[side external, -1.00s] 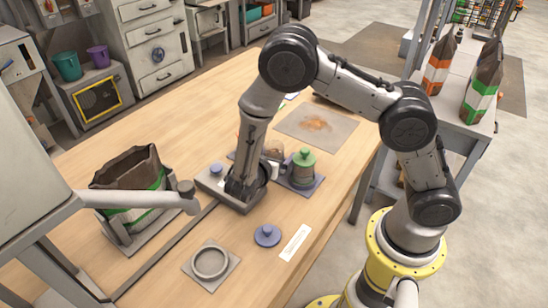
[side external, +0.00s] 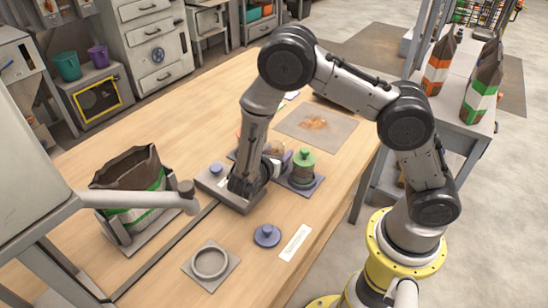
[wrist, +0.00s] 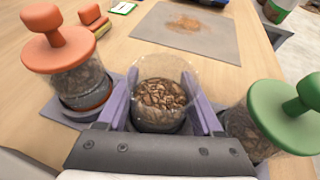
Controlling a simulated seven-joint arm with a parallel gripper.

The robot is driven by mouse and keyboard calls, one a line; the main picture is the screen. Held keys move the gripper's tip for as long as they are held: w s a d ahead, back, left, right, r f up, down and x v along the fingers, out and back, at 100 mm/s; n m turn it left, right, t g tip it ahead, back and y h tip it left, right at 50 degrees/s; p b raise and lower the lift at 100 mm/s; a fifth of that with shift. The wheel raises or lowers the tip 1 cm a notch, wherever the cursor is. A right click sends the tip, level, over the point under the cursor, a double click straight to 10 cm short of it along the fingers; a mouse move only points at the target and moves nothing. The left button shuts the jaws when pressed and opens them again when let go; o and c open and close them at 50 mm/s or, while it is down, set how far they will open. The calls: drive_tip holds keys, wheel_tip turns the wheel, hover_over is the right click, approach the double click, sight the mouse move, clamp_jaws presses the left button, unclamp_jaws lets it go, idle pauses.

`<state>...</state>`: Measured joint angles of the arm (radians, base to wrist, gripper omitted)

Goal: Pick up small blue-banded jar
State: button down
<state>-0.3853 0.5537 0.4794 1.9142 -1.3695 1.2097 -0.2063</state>
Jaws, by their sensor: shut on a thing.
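A small lidless glass jar (wrist: 160,94) holding brown pellets stands between the purple fingers of my gripper (wrist: 164,104) in the wrist view. The fingers are shut on its sides. Its band is hidden, so I cannot tell the colour. In the side view my gripper (side external: 272,166) is low over the table, and only a little of the jar (side external: 277,147) shows past it. I cannot tell if the jar is off its base. A blue knobbed lid (side external: 267,235) lies on the table nearer the camera.
A green-lidded jar (wrist: 270,118) stands close on the right, and an orange-lidded jar (wrist: 72,72) close on the left. A stained grey mat (wrist: 190,30) lies beyond. A grey ring on a plate (side external: 210,262), a white label (side external: 295,243) and an open bag (side external: 128,178) are on the table.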

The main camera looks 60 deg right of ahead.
wheel_tip(320, 180, up, 24)
drive_tip(key=shift+f, duration=0.25)
idle(1.2)
